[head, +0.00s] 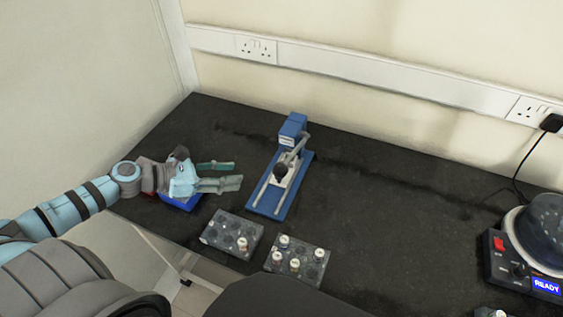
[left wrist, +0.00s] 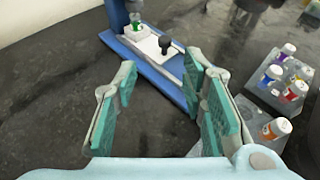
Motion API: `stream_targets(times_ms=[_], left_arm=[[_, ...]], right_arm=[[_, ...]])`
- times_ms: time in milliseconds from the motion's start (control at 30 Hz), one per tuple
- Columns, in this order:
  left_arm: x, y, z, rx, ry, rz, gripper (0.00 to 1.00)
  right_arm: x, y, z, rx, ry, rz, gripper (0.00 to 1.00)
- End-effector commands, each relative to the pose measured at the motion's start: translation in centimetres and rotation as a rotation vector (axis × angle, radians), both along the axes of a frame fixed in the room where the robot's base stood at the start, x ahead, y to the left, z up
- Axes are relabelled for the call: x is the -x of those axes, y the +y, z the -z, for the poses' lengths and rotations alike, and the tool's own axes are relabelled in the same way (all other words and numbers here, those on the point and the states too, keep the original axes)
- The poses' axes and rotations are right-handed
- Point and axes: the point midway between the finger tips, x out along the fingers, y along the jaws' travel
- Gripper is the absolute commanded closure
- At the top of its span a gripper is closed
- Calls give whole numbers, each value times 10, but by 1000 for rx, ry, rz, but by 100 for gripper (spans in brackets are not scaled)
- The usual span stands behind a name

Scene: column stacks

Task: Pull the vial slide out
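The blue device (head: 270,205) stands on the dark bench, with a tall post at its back and a grey lever. Its white vial slide (head: 288,180) lies between two rails and bears a dark knob (head: 280,171). In the left wrist view the slide (left wrist: 146,47), the knob (left wrist: 165,43) and a green-topped vial (left wrist: 136,22) near the post show ahead. My left gripper (head: 237,174) is open and empty, left of the device and apart from it; its fingers (left wrist: 162,68) point toward the device. My right gripper is not in view.
Two grey racks (head: 222,243) (head: 302,277) with capped vials stand in front of the device. A blue object (head: 185,203) lies partly hidden under my left gripper. A machine reading READY (head: 545,286) stands far right.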

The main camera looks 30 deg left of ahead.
Motion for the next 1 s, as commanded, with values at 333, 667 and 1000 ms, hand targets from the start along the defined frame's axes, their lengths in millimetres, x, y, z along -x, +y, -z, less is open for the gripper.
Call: stream_targets(times_ms=[333,667,1000], left_arm=[[-35,-32,25,-14,-12,8,62],[-87,-79,54,-17,-3,9,62],[-93,-85,58,-21,-2,11,62]], right_arm=[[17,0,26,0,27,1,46],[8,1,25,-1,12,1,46],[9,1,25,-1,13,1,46]])
